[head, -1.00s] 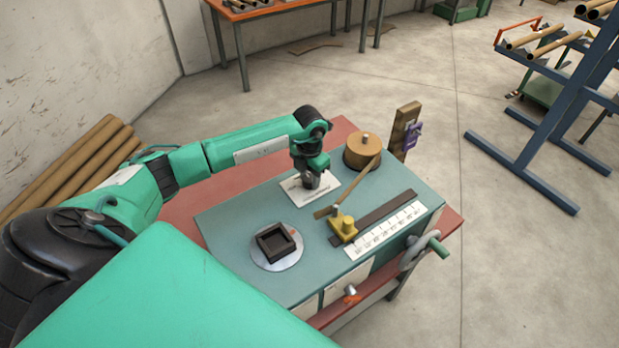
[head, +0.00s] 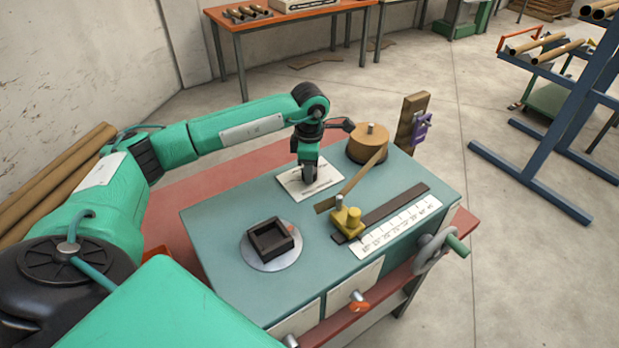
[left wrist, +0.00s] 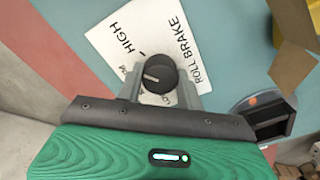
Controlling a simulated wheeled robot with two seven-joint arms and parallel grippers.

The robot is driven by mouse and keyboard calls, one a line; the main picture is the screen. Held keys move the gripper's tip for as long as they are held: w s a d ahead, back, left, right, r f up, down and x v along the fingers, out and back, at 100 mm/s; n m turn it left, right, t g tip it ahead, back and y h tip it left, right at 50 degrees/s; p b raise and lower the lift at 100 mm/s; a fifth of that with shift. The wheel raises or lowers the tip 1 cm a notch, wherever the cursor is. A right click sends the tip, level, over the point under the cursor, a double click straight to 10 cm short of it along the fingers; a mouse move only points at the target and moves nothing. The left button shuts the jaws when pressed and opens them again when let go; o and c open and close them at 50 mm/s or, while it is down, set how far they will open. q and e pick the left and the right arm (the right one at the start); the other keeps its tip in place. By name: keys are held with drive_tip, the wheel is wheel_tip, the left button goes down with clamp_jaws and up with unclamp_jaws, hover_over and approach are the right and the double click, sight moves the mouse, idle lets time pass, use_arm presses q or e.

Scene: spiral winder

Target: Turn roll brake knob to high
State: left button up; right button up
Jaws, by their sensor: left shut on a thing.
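The roll brake knob (left wrist: 158,73) is black and round, on a white label plate (left wrist: 128,45) with ROLL BRAKE and HIGH printed on it. A light pointer line on the knob shows toward the left side, and other words near it are partly hidden. My left gripper (left wrist: 158,88) is shut on the knob, one finger on each side. In the head view the left gripper (head: 309,175) points down onto the plate (head: 296,186) and hides the knob. My right gripper is not in view.
On the teal machine top stand a square black holder on a round disc (head: 270,245), a yellow block (head: 346,222), a wooden roll (head: 367,145) and a dark bar with a scale (head: 402,228). A crank (head: 440,250) is at the front right.

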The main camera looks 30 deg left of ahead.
use_arm(q)
drive_tip(key=shift+m+b, duration=1.4)
drive_tip(key=shift+m, duration=0.2)
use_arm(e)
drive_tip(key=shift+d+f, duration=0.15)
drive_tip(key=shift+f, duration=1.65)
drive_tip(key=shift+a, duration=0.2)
use_arm(q)
drive_tip(key=o, duration=1)
wheel_tip(320, 180, up, 9)
drive_tip(key=shift+b, duration=1.1)
wheel_tip(320, 180, up, 5)
drive_tip(key=shift+f, duration=0.1)
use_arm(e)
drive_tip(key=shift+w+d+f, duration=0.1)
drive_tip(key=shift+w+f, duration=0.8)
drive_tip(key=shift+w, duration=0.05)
